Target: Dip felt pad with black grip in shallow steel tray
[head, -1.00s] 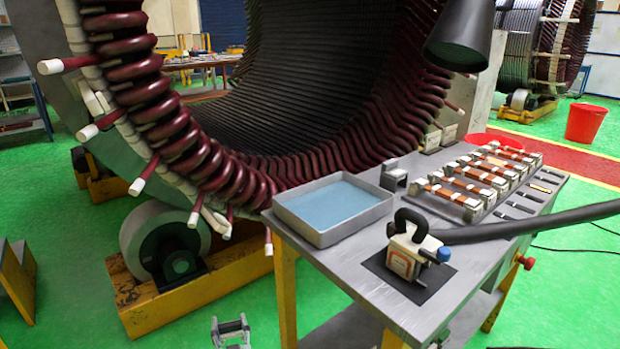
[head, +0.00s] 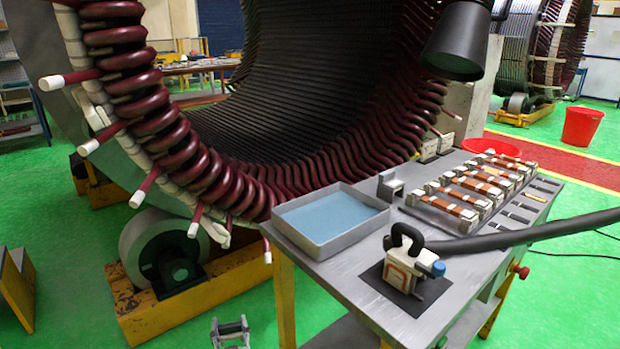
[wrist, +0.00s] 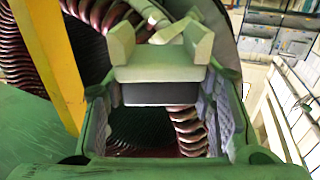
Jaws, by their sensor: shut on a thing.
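The shallow steel tray (head: 355,236) sits at the near left corner of the grey workbench, with flat blue liquid (head: 330,213) inside. My gripper (head: 231,328) is low at the bottom edge of the head view, left of the bench and below the tray's level. It is shut on the felt pad with black grip. In the wrist view, the pale pad (wrist: 160,73) and the dark grip (wrist: 160,93) under it sit across the jaws. The pad is away from the tray. The tray is not seen in the wrist view.
A dark hose (head: 530,232) crosses the right side. The large stator (head: 300,110) rises behind.

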